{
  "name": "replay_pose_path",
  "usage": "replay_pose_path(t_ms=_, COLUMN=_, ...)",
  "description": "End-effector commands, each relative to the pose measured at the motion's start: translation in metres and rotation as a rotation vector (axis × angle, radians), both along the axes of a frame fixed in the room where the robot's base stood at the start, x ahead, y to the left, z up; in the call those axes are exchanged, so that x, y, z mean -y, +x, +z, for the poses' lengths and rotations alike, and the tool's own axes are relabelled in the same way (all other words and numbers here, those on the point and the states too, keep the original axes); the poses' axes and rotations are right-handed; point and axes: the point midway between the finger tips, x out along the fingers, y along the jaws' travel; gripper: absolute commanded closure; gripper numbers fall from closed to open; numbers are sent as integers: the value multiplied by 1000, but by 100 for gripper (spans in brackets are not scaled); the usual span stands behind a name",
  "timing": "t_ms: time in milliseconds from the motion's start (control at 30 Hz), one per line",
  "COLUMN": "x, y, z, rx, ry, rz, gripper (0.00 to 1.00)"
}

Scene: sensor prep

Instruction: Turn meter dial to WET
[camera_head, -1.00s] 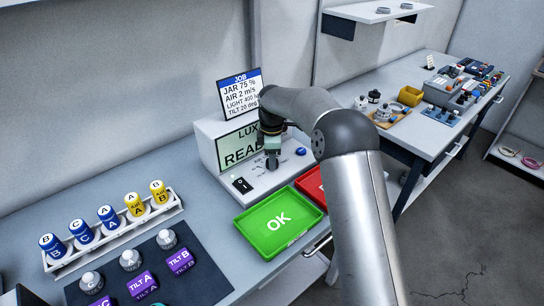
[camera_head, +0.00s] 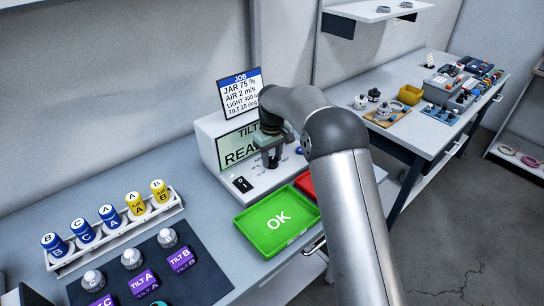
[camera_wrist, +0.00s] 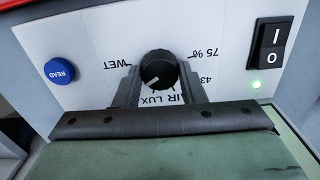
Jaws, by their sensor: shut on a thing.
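My gripper (camera_wrist: 159,85) is shut on the dial, one finger on each side. The fingers cover some panel lettering.
A blue READ button (camera_wrist: 60,71) and a rocker switch (camera_wrist: 271,45) with a lit green lamp flank the dial. A green OK tray (camera_head: 278,222) and red tray (camera_head: 306,185) lie in front. A job card (camera_head: 240,92) stands behind the meter. Labelled jars (camera_head: 135,203) stand in a rack at left.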

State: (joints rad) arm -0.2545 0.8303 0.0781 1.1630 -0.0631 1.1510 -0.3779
Motion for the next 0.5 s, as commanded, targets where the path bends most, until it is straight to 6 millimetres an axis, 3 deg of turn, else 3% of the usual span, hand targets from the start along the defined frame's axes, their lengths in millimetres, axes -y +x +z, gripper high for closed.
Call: replay_pose_path(t_ms=500, x=-1, y=0, z=1, rx=3, ry=1, rz=-464, gripper=86)
